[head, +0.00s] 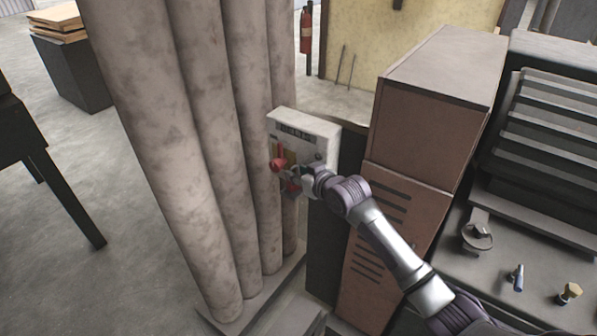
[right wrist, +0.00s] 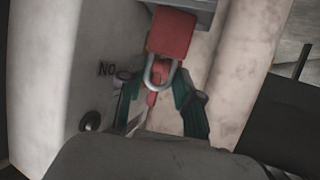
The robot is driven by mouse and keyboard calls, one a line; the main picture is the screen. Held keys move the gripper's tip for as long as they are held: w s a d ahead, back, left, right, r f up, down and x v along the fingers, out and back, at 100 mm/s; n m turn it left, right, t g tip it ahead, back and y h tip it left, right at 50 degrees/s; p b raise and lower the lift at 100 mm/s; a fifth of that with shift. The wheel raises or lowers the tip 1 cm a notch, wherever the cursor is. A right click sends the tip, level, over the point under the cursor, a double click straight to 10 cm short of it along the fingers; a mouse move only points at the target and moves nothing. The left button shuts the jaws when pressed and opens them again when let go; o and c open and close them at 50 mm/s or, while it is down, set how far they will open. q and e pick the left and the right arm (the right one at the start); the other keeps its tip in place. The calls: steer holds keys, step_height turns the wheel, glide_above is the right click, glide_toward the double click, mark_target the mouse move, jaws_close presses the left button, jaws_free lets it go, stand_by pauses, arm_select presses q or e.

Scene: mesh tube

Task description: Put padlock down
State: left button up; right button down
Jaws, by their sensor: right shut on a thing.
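A red padlock (right wrist: 172,33) with a grey shackle shows in the right wrist view, its body toward the top and its shackle hanging toward my fingers. My right gripper (right wrist: 160,84) has its green fingers on either side of the shackle end and is shut on the padlock. Another red part shows behind and below the shackle. In the head view my right gripper (head: 300,180) is at the front of a pale box (head: 312,125). Two red parts show there; which one is the padlock is hard to tell. My left gripper is out of view.
Thick mottled pipes (head: 190,130) stand close to the left of the box. A brown cabinet (head: 435,105) stands to its right. A grey worktop (head: 520,260) at right holds small fittings. Open floor (head: 70,250) lies at left.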

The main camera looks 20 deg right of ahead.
steer(key=c, duration=1.1)
jaws_free()
steer(key=b+v, duration=0.2)
steer(key=v, duration=1)
